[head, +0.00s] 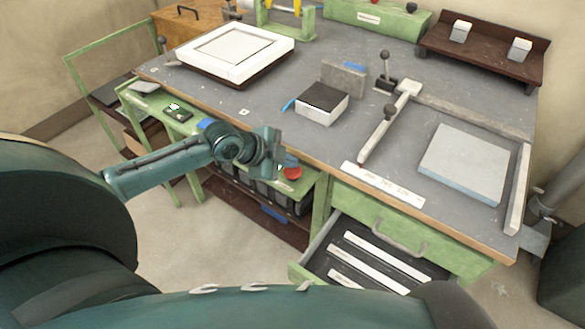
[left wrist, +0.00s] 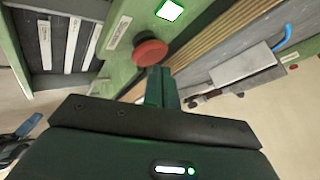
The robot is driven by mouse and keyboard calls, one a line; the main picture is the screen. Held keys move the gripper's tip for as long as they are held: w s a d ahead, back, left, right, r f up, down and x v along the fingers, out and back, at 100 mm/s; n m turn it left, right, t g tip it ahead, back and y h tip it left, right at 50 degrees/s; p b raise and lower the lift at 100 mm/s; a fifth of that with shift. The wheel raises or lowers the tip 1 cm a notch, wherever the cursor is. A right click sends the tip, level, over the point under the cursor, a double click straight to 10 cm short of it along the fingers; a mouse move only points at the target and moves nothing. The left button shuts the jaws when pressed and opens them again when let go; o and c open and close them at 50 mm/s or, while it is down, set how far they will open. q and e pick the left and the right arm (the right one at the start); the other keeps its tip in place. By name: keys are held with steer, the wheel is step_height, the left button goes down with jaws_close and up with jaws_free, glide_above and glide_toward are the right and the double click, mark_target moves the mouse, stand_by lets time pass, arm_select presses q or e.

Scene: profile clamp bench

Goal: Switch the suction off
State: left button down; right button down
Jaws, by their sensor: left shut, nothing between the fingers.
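A red round button (head: 292,172) sits on the green bench frame below the front edge of the worktop. It also shows in the left wrist view (left wrist: 150,50), just beyond my fingertips. My left gripper (head: 278,163) is shut and empty, close beside the button. In the left wrist view the shut fingers (left wrist: 160,85) point at the button; whether they touch it I cannot tell. A lit white square with a green glow (left wrist: 171,10) is on the same green panel near the button. My right gripper is not in view.
An open drawer (head: 308,252) with white strips juts out right of the button. The worktop (head: 240,95) above holds a white framed panel (head: 228,48), a black-topped white block (head: 322,102) and a pale slab (head: 465,162). Dark bins (head: 262,188) stand under the bench.

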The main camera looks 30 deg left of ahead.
arm_select(q)
steer(key=shift+f, duration=0.4)
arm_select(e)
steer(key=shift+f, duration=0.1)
arm_select(q)
steer(key=shift+f, duration=0.25)
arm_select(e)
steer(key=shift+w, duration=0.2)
arm_select(q)
steer(key=shift+r, duration=0.1)
steer(key=shift+r+p, duration=0.6)
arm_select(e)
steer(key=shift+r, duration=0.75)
